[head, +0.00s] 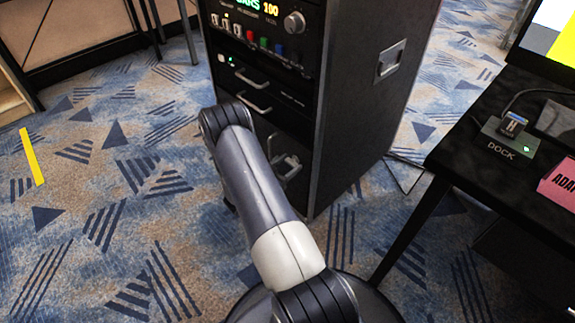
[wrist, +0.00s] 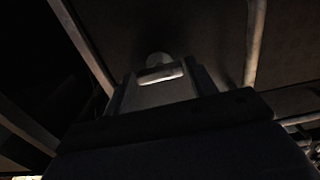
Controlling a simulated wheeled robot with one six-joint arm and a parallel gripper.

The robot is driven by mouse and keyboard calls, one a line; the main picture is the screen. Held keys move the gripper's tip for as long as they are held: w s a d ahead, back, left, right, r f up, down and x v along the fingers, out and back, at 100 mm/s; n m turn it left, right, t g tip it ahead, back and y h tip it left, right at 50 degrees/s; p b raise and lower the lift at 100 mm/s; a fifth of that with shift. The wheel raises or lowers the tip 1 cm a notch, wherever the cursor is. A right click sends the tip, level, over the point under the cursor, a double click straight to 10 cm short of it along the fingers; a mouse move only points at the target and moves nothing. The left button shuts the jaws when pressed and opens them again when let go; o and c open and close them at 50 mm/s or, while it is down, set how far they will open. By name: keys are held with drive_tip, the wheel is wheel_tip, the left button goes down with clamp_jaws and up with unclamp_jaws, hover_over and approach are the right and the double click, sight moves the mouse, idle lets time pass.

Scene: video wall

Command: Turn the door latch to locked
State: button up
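The black equipment rack (head: 355,120) stands in the middle of the head view. No door latch can be made out for certain in either view. In the head view, my arm crosses the lower front of the rack and hides part of it. A grey bracket-like part (head: 287,166) shows just right of my arm, low on the rack front; I cannot tell whether it is a rack fitting or part of my gripper. In the very dark wrist view, my gripper (wrist: 160,85) seems to be the grey block in the middle, with a pale tip; its fingers are unclear.
The rack has a lit panel with a knob (head: 294,22), coloured buttons and drawer handles (head: 253,77). A black table (head: 455,150) with a dock (head: 510,140) and a pink card (head: 560,185) stands at the right. Carpet at the left is clear, marked with a yellow strip (head: 31,157).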

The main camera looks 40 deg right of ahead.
drive_tip(key=o, duration=0.3)
drive_tip(key=a, duration=0.3)
drive_tip(key=a+p, duration=0.1)
drive_tip(key=a, duration=0.3)
drive_tip(key=s+a+p, duration=0.1)
drive_tip(key=a, duration=0.2)
drive_tip(key=shift+a, duration=0.4)
drive_tip(key=d, duration=0.3)
drive_tip(key=d+b, duration=0.1)
drive_tip(key=d, duration=0.3)
drive_tip(key=w+d+b, duration=0.1)
drive_tip(key=d, duration=0.2)
drive_tip(key=shift+d, duration=0.5)
drive_tip(key=shift+a+m, duration=0.1)
drive_tip(key=shift+m, duration=0.4)
